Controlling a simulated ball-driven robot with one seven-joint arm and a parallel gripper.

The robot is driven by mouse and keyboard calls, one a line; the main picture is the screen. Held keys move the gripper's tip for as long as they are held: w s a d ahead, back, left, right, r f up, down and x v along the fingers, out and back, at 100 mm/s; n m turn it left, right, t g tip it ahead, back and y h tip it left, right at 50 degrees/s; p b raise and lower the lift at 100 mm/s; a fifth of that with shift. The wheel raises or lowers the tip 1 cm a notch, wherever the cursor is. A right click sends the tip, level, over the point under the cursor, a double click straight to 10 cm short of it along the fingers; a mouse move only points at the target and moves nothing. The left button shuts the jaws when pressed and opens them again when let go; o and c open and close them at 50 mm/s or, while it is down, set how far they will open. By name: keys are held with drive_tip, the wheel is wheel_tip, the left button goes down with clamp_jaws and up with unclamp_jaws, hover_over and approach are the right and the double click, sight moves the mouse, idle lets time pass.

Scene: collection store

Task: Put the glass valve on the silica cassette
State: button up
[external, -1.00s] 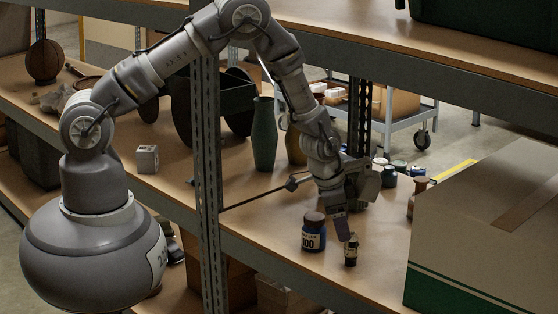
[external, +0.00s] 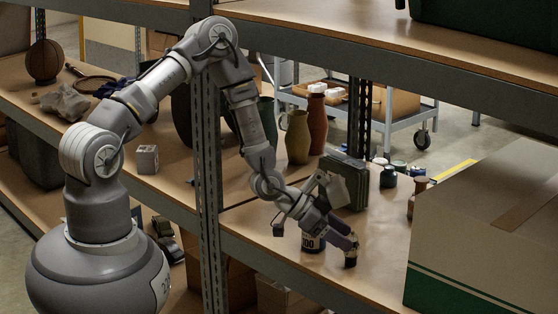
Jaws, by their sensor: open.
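A small dark, upright object that looks like the glass valve (external: 350,261) stands on the shelf near its front edge; its upper part is covered by my gripper (external: 348,246). My gripper reaches down at a slant from the upper left, its fingers open at the top of the valve. I cannot tell whether they touch it. A small pale grey block with dark markings (external: 147,159), possibly the silica cassette, sits far to the left on the shelf, beyond the upright post. I cannot tell for sure that it is the cassette.
A dark labelled jar (external: 311,244) stands close behind my gripper, partly hidden. A dark green case (external: 355,181) stands behind it. Vases (external: 298,138) are farther back. A large carton (external: 485,225) fills the right. A metal post (external: 206,160) and the upper shelf (external: 400,60) bound the space.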

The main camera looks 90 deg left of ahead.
sight(357, 257)
drive_tip(key=b+x, duration=0.1)
drive_tip(key=x, duration=0.2)
drive_tip(key=b+x, duration=0.1)
drive_tip(key=x, duration=0.1)
drive_tip(key=shift+w+d+f+b, duration=0.1)
drive_tip(key=shift+d+f+b, duration=0.25)
drive_tip(key=c, duration=1.1)
drive_tip(key=shift+r, duration=0.1)
drive_tip(key=shift+c, duration=0.2)
drive_tip(key=shift+r, duration=0.1)
